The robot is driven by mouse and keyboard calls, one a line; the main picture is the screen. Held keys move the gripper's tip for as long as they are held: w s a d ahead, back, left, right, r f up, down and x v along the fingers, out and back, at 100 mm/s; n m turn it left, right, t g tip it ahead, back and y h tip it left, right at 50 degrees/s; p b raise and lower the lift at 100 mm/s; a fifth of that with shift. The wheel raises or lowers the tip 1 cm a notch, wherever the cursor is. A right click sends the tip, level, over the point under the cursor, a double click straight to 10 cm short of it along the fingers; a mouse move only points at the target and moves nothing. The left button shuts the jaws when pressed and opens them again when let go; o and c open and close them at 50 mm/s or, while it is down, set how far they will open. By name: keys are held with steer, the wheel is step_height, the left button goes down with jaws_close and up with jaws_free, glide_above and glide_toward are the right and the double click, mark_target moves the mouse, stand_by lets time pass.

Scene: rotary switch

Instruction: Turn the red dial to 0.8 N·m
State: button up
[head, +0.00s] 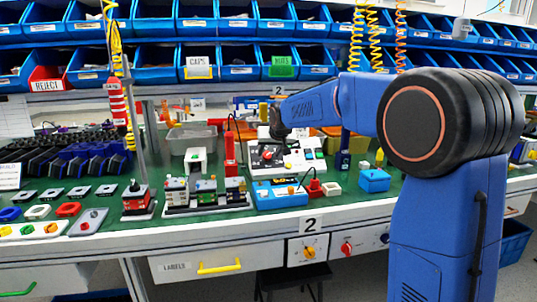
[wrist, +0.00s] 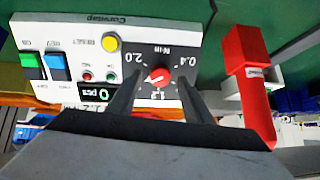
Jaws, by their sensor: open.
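The red dial (wrist: 157,75) is a round red knob with a white mark, on a black panel marked N·m in the wrist view. The printing is upside down there, with 2.0, 0.4 and 1.2 legible around the dial. I cannot tell exactly which value the mark points at. My gripper (wrist: 160,82) is open, with one dark finger on each side of the dial. I cannot tell whether the fingers touch it. In the head view my gripper (head: 278,134) is over the white and black control unit (head: 297,162) on the bench.
The unit also carries a yellow button (wrist: 110,43), green and blue switches, and a green display. A red upright tool (wrist: 250,80) stands close beside it. A blue box (head: 278,196) sits in front, and small fixtures (head: 205,192) stand to the left.

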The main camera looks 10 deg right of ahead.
steer(key=shift+x, duration=0.8)
